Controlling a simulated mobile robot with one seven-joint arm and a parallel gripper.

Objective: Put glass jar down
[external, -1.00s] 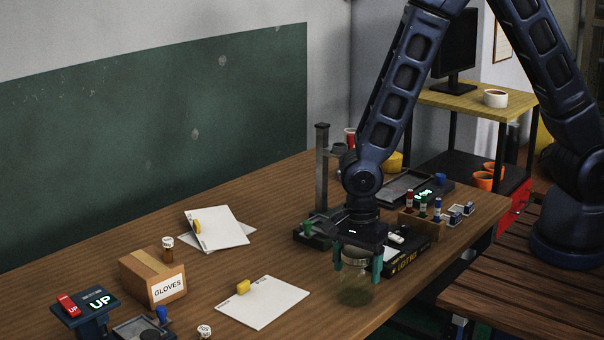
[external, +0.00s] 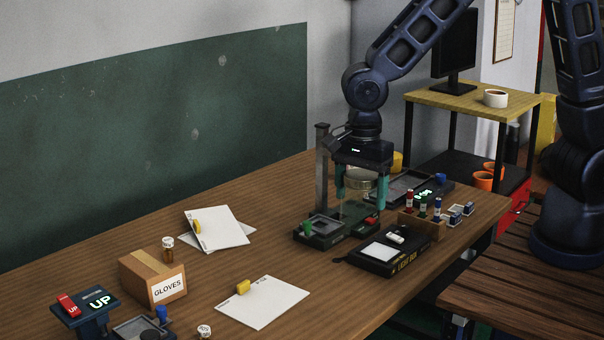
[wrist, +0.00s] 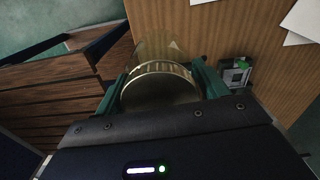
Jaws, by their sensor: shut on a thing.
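The glass jar (external: 358,208) is clear and yellowish with a pale metal lid, and looks upright. My gripper (external: 361,192) is shut on it, with one teal finger on each side near the lid. In the external view the jar overlaps a dark stand (external: 325,228) with a grey post, so I cannot tell whether its base touches anything. In the wrist view the lid (wrist: 160,88) sits between the fingers (wrist: 160,84) and the glass body extends beyond it.
A light box (external: 385,258) lies right of the stand, in front of a rack of vials (external: 421,224). A dark tray (external: 400,187) is behind. Papers (external: 262,303) and a gloves box (external: 153,277) are to the left. The table between the papers and light box is clear.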

